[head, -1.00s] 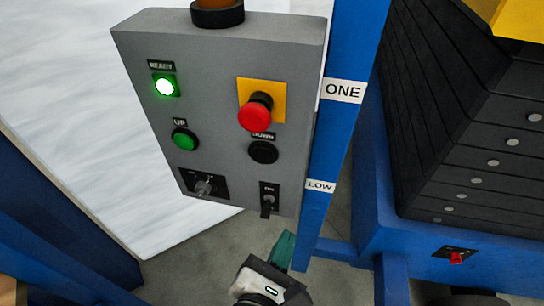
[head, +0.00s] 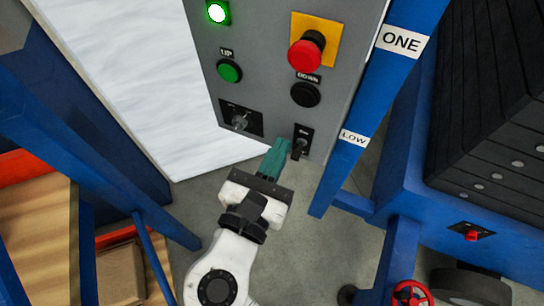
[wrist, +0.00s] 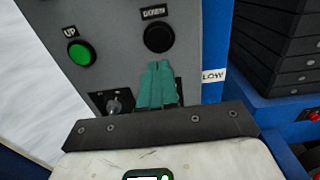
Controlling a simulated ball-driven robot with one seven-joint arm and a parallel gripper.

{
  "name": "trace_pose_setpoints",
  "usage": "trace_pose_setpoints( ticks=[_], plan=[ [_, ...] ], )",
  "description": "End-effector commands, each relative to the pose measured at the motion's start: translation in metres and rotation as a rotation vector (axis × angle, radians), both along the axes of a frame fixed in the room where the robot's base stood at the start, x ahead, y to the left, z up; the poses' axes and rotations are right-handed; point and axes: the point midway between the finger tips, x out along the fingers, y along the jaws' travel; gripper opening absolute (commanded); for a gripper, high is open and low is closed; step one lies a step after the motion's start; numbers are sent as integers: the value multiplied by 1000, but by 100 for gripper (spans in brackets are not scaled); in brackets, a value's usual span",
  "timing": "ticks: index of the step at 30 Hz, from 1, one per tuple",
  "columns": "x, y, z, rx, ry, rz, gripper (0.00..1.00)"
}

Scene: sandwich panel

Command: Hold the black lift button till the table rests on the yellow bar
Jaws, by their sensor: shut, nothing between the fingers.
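The black button (head: 305,95) is on the lower part of the grey control panel (head: 265,60), under a DOWN label. In the wrist view the black button (wrist: 158,38) stands clear above my fingertips. My gripper (head: 280,145), with teal fingers, is shut and empty. It is at the panel's lower edge, below and a little left of the black button, beside the small key switch (head: 302,144). The fingers (wrist: 158,66) show no overlap with the button. No yellow bar shows now, and I cannot make out the table's top.
A green UP button (head: 229,71) and a selector switch (head: 241,121) are left of the fingers. A red stop button (head: 305,52) sits above the black one. A blue post (head: 370,95) with ONE and LOW labels stands right.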

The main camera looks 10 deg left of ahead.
Motion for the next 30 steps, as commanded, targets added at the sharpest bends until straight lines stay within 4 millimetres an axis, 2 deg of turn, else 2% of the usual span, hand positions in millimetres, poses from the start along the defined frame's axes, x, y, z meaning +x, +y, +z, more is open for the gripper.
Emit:
trace_pose_setpoints(
  ticks=[1, 9, 15, 21, 30],
  plan=[
    [12, -3, 2, -1, -2, -5, 0],
    [62, -12, 3, -1, -2, -3, 0],
    [85, -16, 2, 0, -1, -2, 0],
    [93, -17, 1, 0, 0, -1, 0],
    [94, -17, 1, 0, 0, -1, 0]
  ],
)
